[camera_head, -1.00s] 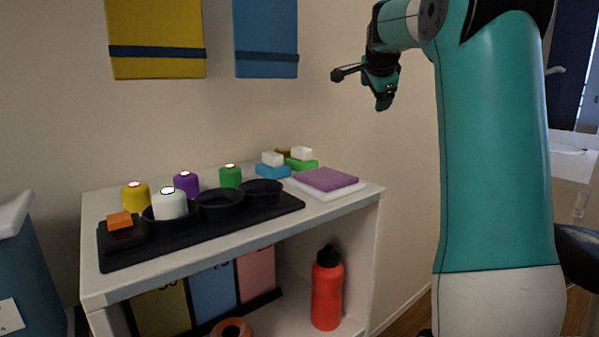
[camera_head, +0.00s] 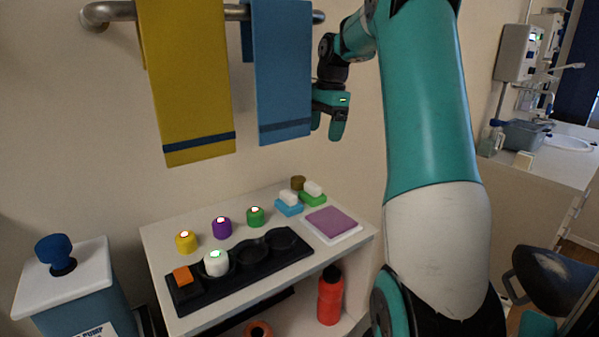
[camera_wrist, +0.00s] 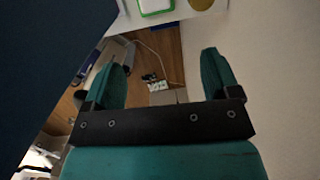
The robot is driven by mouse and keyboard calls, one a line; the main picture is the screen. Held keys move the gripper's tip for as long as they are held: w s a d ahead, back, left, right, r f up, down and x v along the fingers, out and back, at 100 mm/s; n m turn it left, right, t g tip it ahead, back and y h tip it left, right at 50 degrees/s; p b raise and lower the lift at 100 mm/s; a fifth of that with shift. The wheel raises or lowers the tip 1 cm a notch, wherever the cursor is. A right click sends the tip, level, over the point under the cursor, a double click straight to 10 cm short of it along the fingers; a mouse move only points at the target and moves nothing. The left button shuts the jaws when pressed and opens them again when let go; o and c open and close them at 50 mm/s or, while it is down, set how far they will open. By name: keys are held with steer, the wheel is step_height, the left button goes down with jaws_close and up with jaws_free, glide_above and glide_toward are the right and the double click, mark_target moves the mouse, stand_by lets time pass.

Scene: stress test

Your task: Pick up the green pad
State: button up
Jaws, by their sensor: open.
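The green pad (camera_head: 314,200) lies at the back right of the white shelf top (camera_head: 200,310), with a white block (camera_head: 313,187) on it. In the wrist view, a green rim (camera_wrist: 155,14) around a white block shows at the top edge, beyond my fingertips. My gripper (camera_head: 332,122) hangs above and a little right of the pad, in front of the wall and apart from it. In the wrist view my gripper (camera_wrist: 163,72) has its two fingers wide apart with nothing between them.
A blue pad (camera_head: 289,209) with a white block stands left of the green pad, an olive round item (camera_head: 298,183) behind, and a purple pad (camera_head: 330,220) in front. A black tray (camera_head: 215,293) and several coloured cylinders stand further left. Towels (camera_head: 283,80) hang close to my gripper.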

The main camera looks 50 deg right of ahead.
mark_target(313, 185)
steer(key=a+f, duration=0.1)
steer(key=f, duration=0.3)
steer(key=f+p, duration=0.1)
steer(key=f, duration=0.3)
steer(key=a+f, duration=0.1)
steer(key=f, duration=0.2)
steer(key=shift+w+a+f+p, duration=0.1)
steer(key=shift+a+f+p, duration=0.25)
steer(key=shift+f, duration=0.05)
steer(key=shift+w+a+f+p, duration=0.15)
steer(key=shift+f+p, duration=0.5)
steer(key=shift+f, duration=0.65)
steer(key=shift+w+a+f+p, duration=0.15)
steer(key=shift+f+p, duration=0.5)
steer(key=shift+f, duration=0.65)
steer(key=shift+s, duration=0.1)
steer(key=c, duration=0.7)
